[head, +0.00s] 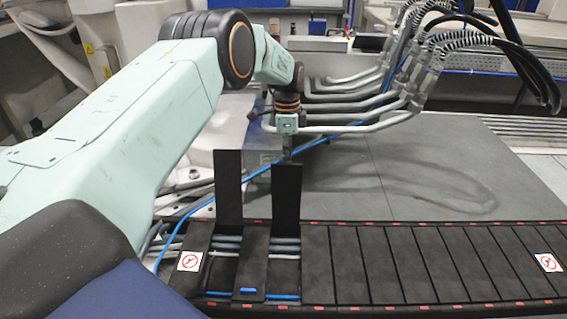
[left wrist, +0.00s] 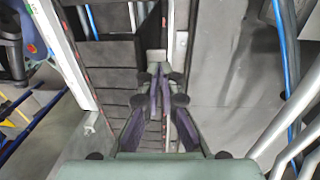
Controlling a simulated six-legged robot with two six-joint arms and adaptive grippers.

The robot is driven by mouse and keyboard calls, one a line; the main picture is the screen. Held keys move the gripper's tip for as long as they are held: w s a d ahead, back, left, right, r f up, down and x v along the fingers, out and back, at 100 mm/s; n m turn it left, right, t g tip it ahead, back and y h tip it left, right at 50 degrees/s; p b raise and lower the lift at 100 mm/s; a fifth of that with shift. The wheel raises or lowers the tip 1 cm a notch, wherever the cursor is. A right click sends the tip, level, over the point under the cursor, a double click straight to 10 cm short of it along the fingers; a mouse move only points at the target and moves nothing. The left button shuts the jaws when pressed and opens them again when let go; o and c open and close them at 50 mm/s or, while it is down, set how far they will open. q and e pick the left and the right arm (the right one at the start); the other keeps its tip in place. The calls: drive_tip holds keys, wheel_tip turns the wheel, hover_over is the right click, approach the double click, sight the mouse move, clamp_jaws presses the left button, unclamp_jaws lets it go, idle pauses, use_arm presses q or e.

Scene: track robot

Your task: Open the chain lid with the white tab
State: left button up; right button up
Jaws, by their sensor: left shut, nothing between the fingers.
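The black cable chain (head: 400,262) runs along the front, with most of its slats closed flat. Two of its lids stand upright: a left one (head: 228,190) and a right one (head: 286,207). Pale and blue cables show in the opened gaps below them. My left gripper (head: 287,156) is at the top edge of the right upright lid, fingers pointing down and partly hidden. In the left wrist view the fingers (left wrist: 160,72) are closed together and empty, with a small whitish piece (left wrist: 157,57) just beyond their tips. I cannot tell whether that is the white tab. My right gripper is not in view.
White stickers with red signs mark the chain's left part (head: 190,261) and right end (head: 547,262). A blue cable (head: 235,178) crosses behind the upright lids. Grey hoses (head: 360,125) arch behind my gripper. The grey plate (head: 400,180) behind the chain is mostly clear.

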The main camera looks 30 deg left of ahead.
use_arm(q)
drive_tip(key=o, duration=0.4)
drive_tip(key=shift+s+d+f+g, duration=0.15)
drive_tip(key=shift+s+d+f, duration=0.2)
drive_tip(key=shift+s+f, duration=0.3)
drive_tip(key=shift+s+d+f+g, duration=0.15)
drive_tip(key=shift+s+d+f, duration=0.2)
drive_tip(key=shift+s+f, duration=0.25)
drive_tip(key=shift+c, duration=0.2)
drive_tip(key=o, duration=0.3)
drive_tip(key=shift+w+a+f, duration=0.15)
drive_tip(key=shift+w+f, duration=0.1)
drive_tip(key=shift+f, duration=0.05)
drive_tip(key=shift+w+a+f, duration=0.15)
drive_tip(key=shift+w, duration=0.1)
drive_tip(key=c, duration=0.3)
drive_tip(key=r, duration=0.1)
approach(287, 167)
drive_tip(key=shift+w+a+r, duration=0.25)
drive_tip(key=shift+w+r, duration=0.1)
drive_tip(key=shift+r, duration=0.15)
drive_tip(key=shift+w+f, duration=0.1)
drive_tip(key=shift+f, duration=0.05)
